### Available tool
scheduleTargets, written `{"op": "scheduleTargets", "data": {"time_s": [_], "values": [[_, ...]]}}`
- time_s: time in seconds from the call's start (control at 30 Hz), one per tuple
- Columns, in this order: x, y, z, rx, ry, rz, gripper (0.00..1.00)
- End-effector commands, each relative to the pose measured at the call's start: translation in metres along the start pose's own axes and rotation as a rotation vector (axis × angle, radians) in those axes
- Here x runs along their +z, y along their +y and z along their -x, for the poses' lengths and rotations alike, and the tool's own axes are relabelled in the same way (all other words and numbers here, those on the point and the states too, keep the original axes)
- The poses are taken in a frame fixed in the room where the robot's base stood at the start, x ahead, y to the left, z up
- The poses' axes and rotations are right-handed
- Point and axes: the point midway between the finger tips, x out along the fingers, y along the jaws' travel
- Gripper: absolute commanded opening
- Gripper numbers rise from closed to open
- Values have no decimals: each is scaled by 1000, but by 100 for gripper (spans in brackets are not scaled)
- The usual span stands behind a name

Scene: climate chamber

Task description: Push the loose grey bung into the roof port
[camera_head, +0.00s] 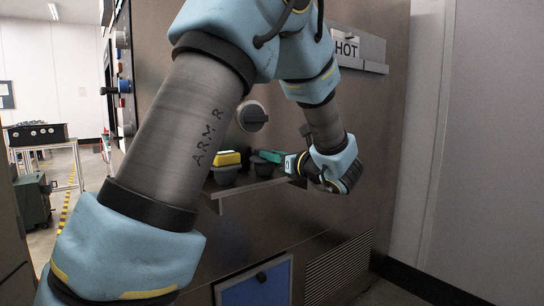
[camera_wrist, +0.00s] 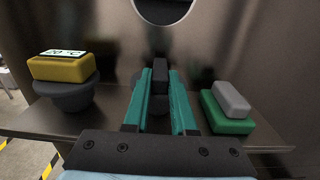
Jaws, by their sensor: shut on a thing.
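My gripper (camera_wrist: 159,98), with teal fingers, is shut on the narrow upright grip of a dark grey bung (camera_wrist: 160,68). The bung's rounder body is mostly hidden behind the fingertips. In the head view, my gripper (camera_head: 285,161) reaches in from the right, and the bung (camera_head: 262,168) is at its tips, at the shelf. I cannot tell whether the bung touches the shelf. A round dark fitting (camera_wrist: 163,8) is cut off at the top of the wrist view. No roof port is clearly visible.
A yellow block (camera_wrist: 62,66) marked 20 °C sits on a dark tapered cup (camera_wrist: 68,96) at the shelf's left. A grey block (camera_wrist: 232,98) lies on a green block (camera_wrist: 227,121) at right. The metal shelf (camera_head: 248,189) is narrow.

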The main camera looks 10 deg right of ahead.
Motion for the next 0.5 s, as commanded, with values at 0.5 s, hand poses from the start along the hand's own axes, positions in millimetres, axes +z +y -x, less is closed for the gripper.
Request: {"op": "scheduleTargets", "data": {"time_s": [0.5], "values": [[9, 0, 0, 0, -1, 1, 0]]}}
